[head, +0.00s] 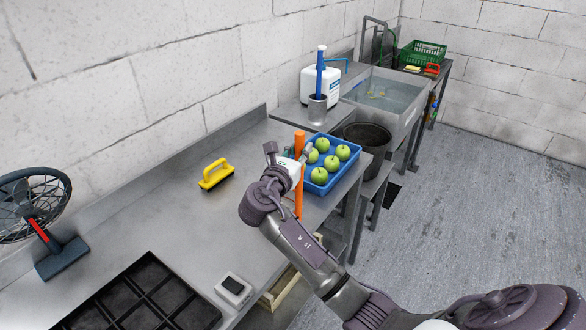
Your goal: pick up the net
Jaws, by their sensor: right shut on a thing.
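My right gripper (297,158) is over the steel table, just left of a blue tray of green apples. It is shut on an upright orange rod (299,143), which looks like a handle. The rod stands up above the gripper and shows again below it, along the tray's left side. I see no mesh or hoop on this rod; my own arm covers part of the area, so I cannot tell whether it belongs to the net. My left gripper is not in view.
The blue tray (329,186) stands close to the rod. A yellow brush (215,176), a black tray (137,298), a small white device (233,288) and a round wire fan-like thing (29,203) are on the table. A water-filled sink (404,108) and a green basket (422,51) are farther back.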

